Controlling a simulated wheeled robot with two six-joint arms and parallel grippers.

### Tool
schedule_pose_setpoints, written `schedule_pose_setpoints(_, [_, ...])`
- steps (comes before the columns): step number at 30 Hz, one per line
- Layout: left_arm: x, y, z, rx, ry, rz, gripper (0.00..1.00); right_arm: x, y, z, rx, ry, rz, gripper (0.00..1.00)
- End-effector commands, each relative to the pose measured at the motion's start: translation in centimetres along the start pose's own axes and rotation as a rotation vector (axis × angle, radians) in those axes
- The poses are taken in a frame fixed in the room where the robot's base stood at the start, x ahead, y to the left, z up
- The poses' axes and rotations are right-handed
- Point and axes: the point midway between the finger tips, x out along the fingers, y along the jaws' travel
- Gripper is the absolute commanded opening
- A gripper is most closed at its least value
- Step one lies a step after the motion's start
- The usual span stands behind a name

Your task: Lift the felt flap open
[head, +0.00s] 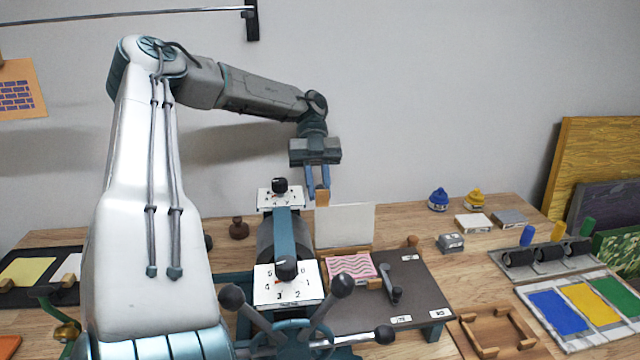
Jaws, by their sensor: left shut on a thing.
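The felt flap (346,226) is a cream-white panel standing close to upright in the middle of the head view, above the back of a dark board (420,283). A small tan tab (322,198) sits at its upper left corner. My left gripper (319,190) reaches down from above, its blue fingers shut on the tab. A pink wavy-patterned block (351,268) lies in front of the flap on the board. My right gripper is not in view.
A press with a grey roller, numbered dials (288,284) and a spoked wheel with black knobs (342,285) stands just left. A black crank handle (391,280) is on the board. Ink bottles (438,200), a wooden frame (495,330) and colour pads (558,312) are right.

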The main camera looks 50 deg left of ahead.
Motion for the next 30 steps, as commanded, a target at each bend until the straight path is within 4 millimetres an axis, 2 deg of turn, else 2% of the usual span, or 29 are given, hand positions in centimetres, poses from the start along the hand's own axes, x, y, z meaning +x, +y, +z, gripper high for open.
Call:
schedule_pose_setpoints(4, [0.1, 0.05, 0.59, -0.003, 0.033, 0.003, 0.0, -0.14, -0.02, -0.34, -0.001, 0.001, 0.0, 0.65])
schedule_pose_setpoints(19, [-0.02, 0.03, 0.58, 0.0, 0.051, 0.001, 0.0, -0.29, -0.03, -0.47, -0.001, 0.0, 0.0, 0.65])
schedule_pose_setpoints(20, [-0.02, 0.03, 0.57, 0.0, 0.051, 0.001, 0.23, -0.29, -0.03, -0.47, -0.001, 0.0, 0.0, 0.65])
schedule_pose_setpoints(23, [-0.05, 0.02, 0.55, 0.0, 0.051, 0.001, 0.43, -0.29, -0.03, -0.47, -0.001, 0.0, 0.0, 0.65])
schedule_pose_setpoints(30, [-0.12, 0.0, 0.5, 0.001, 0.05, 0.001, 0.43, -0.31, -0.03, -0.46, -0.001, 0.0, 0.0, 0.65])
